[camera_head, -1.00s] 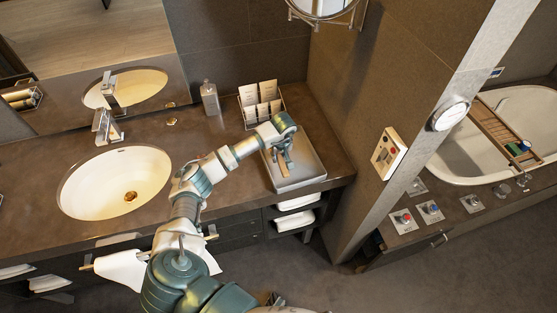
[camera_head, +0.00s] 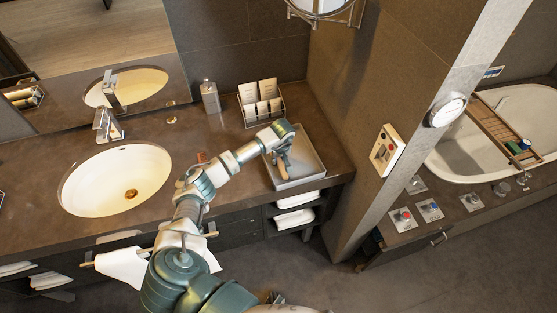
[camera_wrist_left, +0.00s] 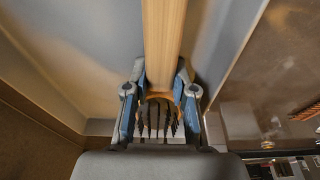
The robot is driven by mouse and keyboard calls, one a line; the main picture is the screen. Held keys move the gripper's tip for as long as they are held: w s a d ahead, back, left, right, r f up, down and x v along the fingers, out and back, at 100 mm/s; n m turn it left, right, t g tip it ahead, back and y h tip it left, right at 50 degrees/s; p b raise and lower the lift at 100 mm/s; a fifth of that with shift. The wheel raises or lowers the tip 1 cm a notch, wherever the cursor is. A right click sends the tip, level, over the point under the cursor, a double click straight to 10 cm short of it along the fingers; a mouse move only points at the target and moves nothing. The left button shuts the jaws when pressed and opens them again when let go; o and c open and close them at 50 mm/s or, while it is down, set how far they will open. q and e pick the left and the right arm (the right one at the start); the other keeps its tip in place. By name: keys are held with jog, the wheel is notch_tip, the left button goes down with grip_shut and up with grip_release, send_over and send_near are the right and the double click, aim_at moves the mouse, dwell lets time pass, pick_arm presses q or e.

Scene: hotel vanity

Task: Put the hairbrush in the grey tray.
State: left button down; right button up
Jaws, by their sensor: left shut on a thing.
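The grey tray (camera_head: 310,166) lies on the right end of the vanity top in the head view. My left gripper (camera_head: 282,160) is over the tray, pointing down. It is shut on the hairbrush (camera_head: 282,171), which has a pale wooden handle. In the left wrist view the handle (camera_wrist_left: 163,40) runs up between the fingers (camera_wrist_left: 160,103), and dark bristles show at the fingertips. The tray's pale floor and walls (camera_wrist_left: 225,45) surround the brush there. I cannot tell whether the brush touches the tray floor. My right gripper is not clearly visible.
A rack with cards (camera_head: 262,106) stands just behind the tray, with a grey bottle (camera_head: 210,97) to its left. The sink (camera_head: 118,180) is at the left. A wall borders the counter on the right.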

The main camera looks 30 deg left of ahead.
pick_arm(q)
jog(key=shift+s+d+f, duration=0.3)
jog(key=shift+f, duration=0.25)
jog(key=c, duration=1.2)
grip_release()
jog(key=shift+o, duration=1.2)
jog(key=shift+f, duration=0.1)
jog(key=shift+w+f, duration=0.1)
jog(key=shift+w+a+r, duration=0.1)
jog(key=shift+r, duration=0.1)
jog(key=shift+r, duration=0.2)
jog(key=v, duration=1.3)
jog(key=shift+w+a, duration=0.2)
jog(key=shift+w, duration=0.05)
